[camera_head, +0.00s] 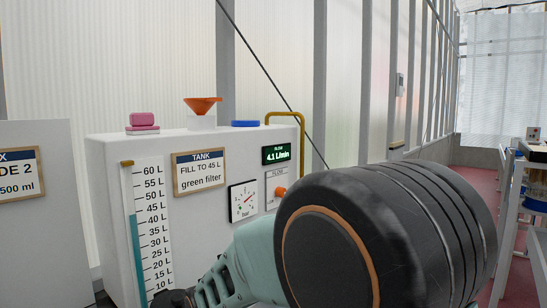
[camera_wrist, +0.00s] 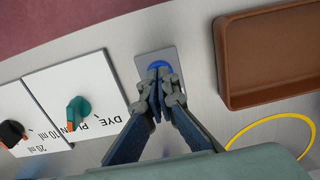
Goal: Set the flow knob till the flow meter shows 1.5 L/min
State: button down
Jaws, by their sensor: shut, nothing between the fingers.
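The flow meter (camera_head: 276,154) is a dark display with green digits on the white tank unit, and it reads 4.1 L/min. Below it, the orange flow knob (camera_head: 281,191) sits on a pale plate labelled FLOW, partly cut off by my dark arm link. My gripper (camera_wrist: 157,82) is shut and empty in the wrist view. Its fingertips are just in front of a round blue knob or button (camera_wrist: 159,65) on a grey plate; whether they touch it I cannot tell. The flow knob does not clearly show in the wrist view.
A level scale (camera_head: 149,230) and a pressure gauge (camera_head: 243,201) are on the tank front. In the wrist view, a dye panel (camera_wrist: 97,95) with a green knob (camera_wrist: 78,112) is left, a brown tray (camera_wrist: 222,60) right, a yellow ring (camera_wrist: 239,133) below it.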

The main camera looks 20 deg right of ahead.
notch_tip(320, 180, up, 7)
jog(key=p, duration=0.5)
jog(key=shift+r+p, duration=0.1)
jog(key=shift+p, duration=0.3)
